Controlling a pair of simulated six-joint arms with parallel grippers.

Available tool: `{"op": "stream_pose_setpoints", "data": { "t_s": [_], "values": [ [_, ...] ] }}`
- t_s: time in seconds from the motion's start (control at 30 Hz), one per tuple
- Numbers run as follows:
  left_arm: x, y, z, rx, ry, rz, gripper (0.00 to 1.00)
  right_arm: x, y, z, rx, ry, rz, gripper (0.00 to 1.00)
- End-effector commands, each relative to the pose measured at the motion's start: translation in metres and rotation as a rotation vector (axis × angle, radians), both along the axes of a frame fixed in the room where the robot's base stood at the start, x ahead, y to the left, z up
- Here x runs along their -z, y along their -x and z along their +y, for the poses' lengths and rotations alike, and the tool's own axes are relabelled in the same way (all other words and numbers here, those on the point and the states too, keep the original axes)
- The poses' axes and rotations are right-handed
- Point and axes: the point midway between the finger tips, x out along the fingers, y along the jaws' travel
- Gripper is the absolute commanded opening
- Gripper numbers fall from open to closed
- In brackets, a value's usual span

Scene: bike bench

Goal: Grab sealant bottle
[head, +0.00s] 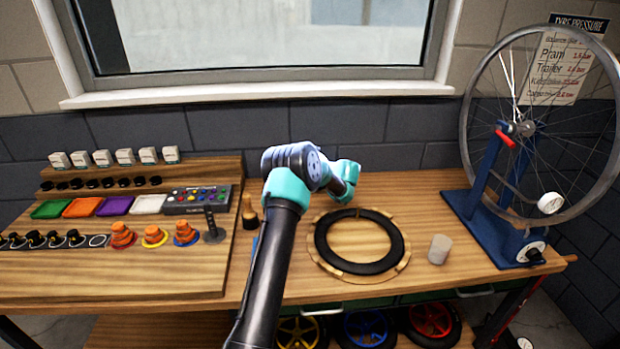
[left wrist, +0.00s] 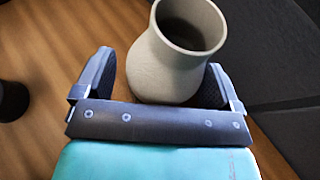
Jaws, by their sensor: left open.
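In the left wrist view, a grey-beige vase-shaped vessel (left wrist: 175,60) with an open dark mouth stands between the two dark fingers of my left gripper (left wrist: 155,78). The fingers are apart, one on each side of it; I cannot tell whether either touches it. No label shows, so I cannot tell whether it is the sealant bottle. In the head view my left arm reaches over the bench towards the wall. Its fingers and this vessel are hidden there behind the arm. My right gripper is not in view.
On the bench (head: 400,190) a black tyre ring (head: 328,255) and a pale grey cylinder (head: 438,249) lie to the right. A blue wheel stand (head: 485,220) is at far right. A parts board (head: 120,280) fills the left. A dark-based bottle-like item (head: 249,216) stands beside my arm.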

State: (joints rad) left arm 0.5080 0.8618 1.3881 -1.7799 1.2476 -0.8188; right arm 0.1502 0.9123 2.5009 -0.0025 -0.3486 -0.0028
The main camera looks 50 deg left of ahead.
Motion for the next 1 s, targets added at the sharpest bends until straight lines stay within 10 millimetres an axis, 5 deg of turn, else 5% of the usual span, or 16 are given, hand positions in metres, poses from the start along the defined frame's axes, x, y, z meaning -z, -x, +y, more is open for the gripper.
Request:
{"op": "stream_pose_setpoints", "data": {
  "t_s": [0.67,1.0],
  "values": [
    [0.0,0.0,-0.0002,0.0,0.0,0.0,0.31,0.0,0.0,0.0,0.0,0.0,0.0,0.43],
    [-0.001,-0.0001,-0.0001,0.0,-0.001,-0.001,0.3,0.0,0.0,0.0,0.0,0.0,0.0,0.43]
  ]
}}
